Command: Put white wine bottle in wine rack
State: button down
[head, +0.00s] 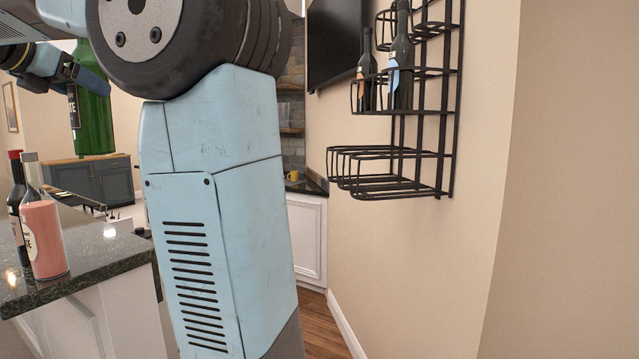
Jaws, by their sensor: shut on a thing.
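A green glass bottle (95,125) with a dark label ending in "TE", apparently the white wine bottle, hangs roughly upright at the upper left. My gripper (88,80) is shut on it, with a blue finger across its body. The bottle's top is hidden by my gripper and arm. Its base is in the air above and beyond the counter bottles. The black wire wine rack (405,190) is fixed to the beige wall at the right, well apart from my gripper. Its lower tier is empty.
Two dark bottles stand in the rack's middle tier, one (366,85) left of the other (401,70). My arm blocks the middle. A television (333,40) hangs beyond the rack.

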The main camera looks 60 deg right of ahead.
aim_at(341, 178)
jog(key=z, duration=0.15)
jog(key=k, duration=0.7)
jog(key=u, duration=1.75)
jog(key=i, duration=0.1)
jog(key=z, duration=2.9)
jog(key=i, duration=1)
jog(key=u, duration=0.2)
jog(key=k, duration=0.75)
jog(key=z, duration=0.05)
